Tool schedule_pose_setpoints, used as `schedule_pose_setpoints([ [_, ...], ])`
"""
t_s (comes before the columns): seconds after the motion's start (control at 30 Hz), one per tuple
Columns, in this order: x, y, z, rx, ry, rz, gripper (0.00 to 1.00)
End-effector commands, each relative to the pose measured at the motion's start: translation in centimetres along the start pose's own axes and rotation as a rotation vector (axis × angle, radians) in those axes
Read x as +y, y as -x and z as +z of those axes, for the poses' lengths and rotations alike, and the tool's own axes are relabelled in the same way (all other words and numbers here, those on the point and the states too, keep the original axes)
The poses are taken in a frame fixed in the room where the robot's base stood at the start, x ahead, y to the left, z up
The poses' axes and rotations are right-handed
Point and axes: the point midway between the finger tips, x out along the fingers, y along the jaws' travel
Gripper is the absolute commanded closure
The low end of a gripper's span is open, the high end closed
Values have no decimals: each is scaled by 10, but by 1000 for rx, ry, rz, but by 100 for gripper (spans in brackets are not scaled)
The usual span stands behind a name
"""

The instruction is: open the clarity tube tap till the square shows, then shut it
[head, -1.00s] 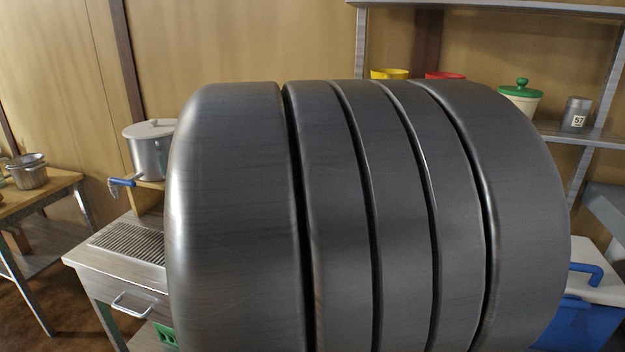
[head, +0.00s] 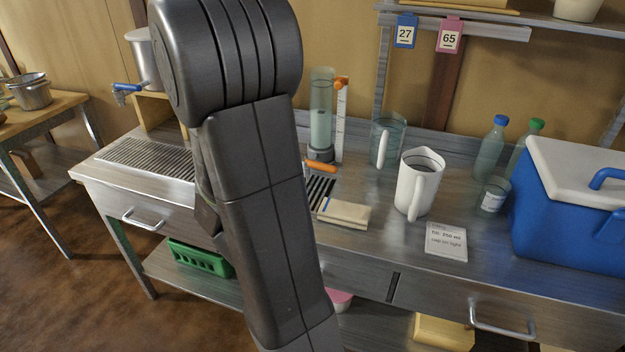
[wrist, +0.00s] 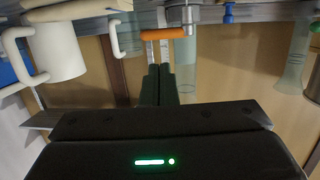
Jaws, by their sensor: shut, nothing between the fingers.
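The clarity tube (head: 321,120) stands upright on the counter in the head view, clear with cloudy-looking liquid, beside a white scale (head: 341,120) with an orange marker. Its orange tap lever (head: 320,166) is low at the front. In the wrist view, which is upside down, the orange lever (wrist: 165,33) lies crosswise just beyond the fingertips, with the tube (wrist: 186,60) behind. My gripper (wrist: 160,72) is shut and empty, apparently apart from the lever. My arm hides the gripper in the head view. I cannot see the square.
A white jug (head: 418,183), a glass jug (head: 387,142), a folded cloth (head: 344,213) and a card (head: 446,241) are on the counter, right of the tap. A blue cooler (head: 560,215) fills the right end. A metal pot with a blue tap (head: 127,88) is left.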

Motion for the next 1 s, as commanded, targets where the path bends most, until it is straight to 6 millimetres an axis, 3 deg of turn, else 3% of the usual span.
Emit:
schedule_pose_setpoints([
  [0.27, 2, -24, 0, 6, 1, 13, 100],
  [0.73, 2, -115, -1, 5, 1, 10, 100],
  [1.0, 2, -138, -1, 5, 1, 7, 100],
])
